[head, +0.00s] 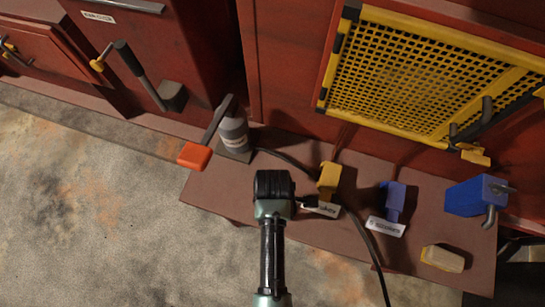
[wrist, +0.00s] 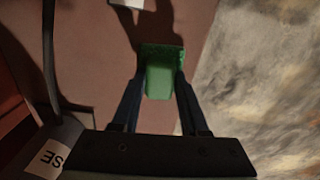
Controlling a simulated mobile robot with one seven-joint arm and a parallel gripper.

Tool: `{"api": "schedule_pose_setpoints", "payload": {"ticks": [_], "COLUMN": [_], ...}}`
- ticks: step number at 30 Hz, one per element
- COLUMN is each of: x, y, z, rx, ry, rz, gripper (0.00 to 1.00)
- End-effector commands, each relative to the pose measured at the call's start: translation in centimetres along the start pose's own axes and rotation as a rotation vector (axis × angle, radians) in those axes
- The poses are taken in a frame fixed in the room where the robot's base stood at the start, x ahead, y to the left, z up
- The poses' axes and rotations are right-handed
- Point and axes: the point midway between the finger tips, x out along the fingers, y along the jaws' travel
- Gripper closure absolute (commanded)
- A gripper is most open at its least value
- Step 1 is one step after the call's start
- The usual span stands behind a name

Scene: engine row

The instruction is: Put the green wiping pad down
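The green wiping pad (wrist: 162,72) is between the two fingers of my gripper (wrist: 160,82) in the wrist view. Both fingers touch its sides, so the gripper is shut on it. Below it in the wrist view is the brown ledge (wrist: 98,45), with a dark shadow on it. I cannot tell for sure whether the pad touches the ledge. In the head view my gripper (head: 273,186) is over the ledge's front part (head: 230,185); its fingertips and the pad are hidden beneath the wrist.
On the ledge stand a grey cylinder with an orange-ended lever (head: 196,156), a yellow holder (head: 328,180), a blue holder (head: 391,200), a blue box (head: 477,196) and a beige block (head: 442,259). A black cable (head: 362,231) crosses it. Red cabinets rise behind; stained floor (head: 90,190) lies in front.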

Motion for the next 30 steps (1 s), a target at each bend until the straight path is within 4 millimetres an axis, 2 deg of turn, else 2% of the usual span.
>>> {"api": "schedule_pose_setpoints", "payload": {"ticks": [1,4,13,18,26,30], "x": [0.0,0.0,0.1,0.8,-4.4,-7.8], "y": [0.0,0.0,0.0,0.0,0.0,0.0], "z": [0.0,0.0,0.0,0.0,-0.1,-0.1], "rx": [0.0,0.0,0.0,0.0,-0.001,-0.001], "ry": [0.0,0.0,0.0,0.0,0.001,0.001], "rz": [0.0,-0.001,-0.001,-0.001,0.004,0.005], "gripper": [0.46,0.29,0.29,0.29,0.29,0.29]}}
